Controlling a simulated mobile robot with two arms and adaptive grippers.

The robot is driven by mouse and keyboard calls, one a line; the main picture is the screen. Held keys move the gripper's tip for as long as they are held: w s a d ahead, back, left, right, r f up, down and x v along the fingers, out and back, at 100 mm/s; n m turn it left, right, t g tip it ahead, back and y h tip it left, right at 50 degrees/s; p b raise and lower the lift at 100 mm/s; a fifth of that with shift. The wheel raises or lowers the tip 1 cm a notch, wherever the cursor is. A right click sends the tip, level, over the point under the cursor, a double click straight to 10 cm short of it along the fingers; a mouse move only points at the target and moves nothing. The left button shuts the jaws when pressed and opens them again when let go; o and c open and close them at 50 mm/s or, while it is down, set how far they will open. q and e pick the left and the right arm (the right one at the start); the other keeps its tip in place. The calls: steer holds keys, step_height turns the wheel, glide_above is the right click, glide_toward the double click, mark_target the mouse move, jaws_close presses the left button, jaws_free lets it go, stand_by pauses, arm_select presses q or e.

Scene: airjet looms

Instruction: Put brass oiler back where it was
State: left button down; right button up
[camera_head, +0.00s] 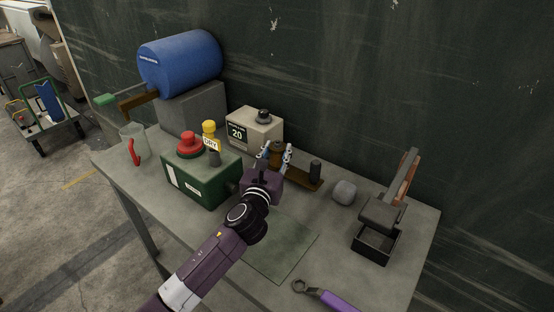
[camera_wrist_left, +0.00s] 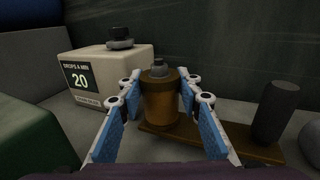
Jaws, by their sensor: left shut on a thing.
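The brass oiler (camera_head: 276,148) is a small brown-gold cylinder with a grey knob on top. It stands upright between the blue-padded fingers of my left gripper (camera_head: 277,156), which is shut on it. In the left wrist view the oiler (camera_wrist_left: 159,100) is centred between the fingers (camera_wrist_left: 163,90). Its base is at the left end of a flat brown strip (camera_wrist_left: 240,143); I cannot tell whether it rests on the strip or hangs just above it. A dark upright cylinder (camera_head: 315,171) stands at the strip's right end. My right gripper is out of view.
A cream box marked 20 (camera_head: 255,130) stands behind the oiler. A green box with a red button (camera_head: 200,177) is left of my arm. A grey ball (camera_head: 344,192), a black tray (camera_head: 376,245) and a purple-handled wrench (camera_head: 335,300) lie right. The bench front is mostly clear.

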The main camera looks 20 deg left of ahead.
arm_select(q)
steer(key=shift+f, duration=0.95)
steer(key=shift+f, duration=0.15)
steer(key=c, duration=1.7)
jaws_free()
steer(key=shift+c, duration=0.2)
steer(key=o, duration=0.4)
steer(key=shift+c, duration=0.2)
